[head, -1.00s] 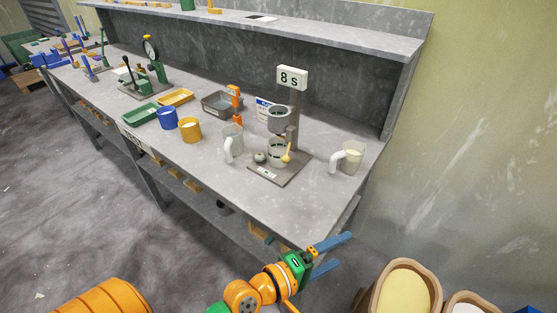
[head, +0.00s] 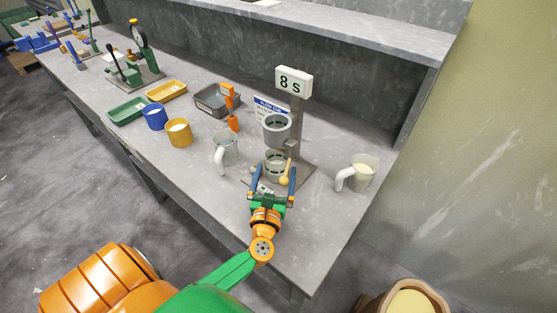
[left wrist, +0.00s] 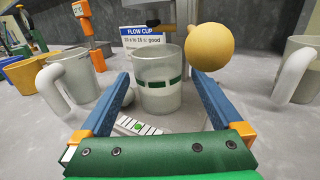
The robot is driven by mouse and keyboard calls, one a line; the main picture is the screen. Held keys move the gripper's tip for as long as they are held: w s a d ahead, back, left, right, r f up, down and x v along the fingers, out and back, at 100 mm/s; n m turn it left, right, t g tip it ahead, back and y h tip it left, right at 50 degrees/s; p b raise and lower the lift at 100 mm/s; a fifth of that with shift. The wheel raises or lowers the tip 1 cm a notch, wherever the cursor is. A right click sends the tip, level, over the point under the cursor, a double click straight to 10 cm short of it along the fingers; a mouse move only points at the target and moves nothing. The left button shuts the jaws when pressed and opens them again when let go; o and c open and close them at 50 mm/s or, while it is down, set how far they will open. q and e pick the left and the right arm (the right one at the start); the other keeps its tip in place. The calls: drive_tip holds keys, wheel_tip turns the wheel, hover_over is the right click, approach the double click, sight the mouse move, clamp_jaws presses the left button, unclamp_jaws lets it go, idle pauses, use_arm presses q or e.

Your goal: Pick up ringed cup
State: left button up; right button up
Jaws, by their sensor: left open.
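The ringed cup (left wrist: 157,72) is a clear cup with a dark green band around it. It stands upright on the base of the timer stand, and in the head view it shows (head: 275,160) below the stand's upper grey cup (head: 277,128). My left gripper (head: 272,176) is open, its blue fingers pointing at the ringed cup. In the left wrist view the fingers reach toward either side of the cup, with gaps visible; I cannot tell whether the tips are level with it. A yellow ball (left wrist: 210,47) hangs close above the right finger. My right gripper is out of view.
A clear handled jug (head: 226,148) stands left of the stand, and another jug (head: 358,173) stands to the right. The stand carries an "8 s" display (head: 293,81). Blue (head: 155,117) and yellow (head: 179,133) cups stand farther left. The front right bench top is clear.

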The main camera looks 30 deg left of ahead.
sight(275, 171)
use_arm(q)
drive_tip(key=x, duration=0.3)
drive_tip(key=shift+w+a, duration=0.15)
drive_tip(key=shift+a, duration=0.1)
drive_tip(key=shift+w+a+f, duration=0.15)
drive_tip(key=shift+w+f, duration=0.05)
drive_tip(key=shift+w, duration=0.1)
drive_tip(key=shift+s+d+r, duration=0.2)
drive_tip(key=shift+s+r, duration=0.05)
drive_tip(key=shift+s, duration=0.05)
drive_tip(key=c, duration=1.4)
drive_tip(key=shift+w+a+f, duration=0.1)
drive_tip(key=shift+w, duration=0.05)
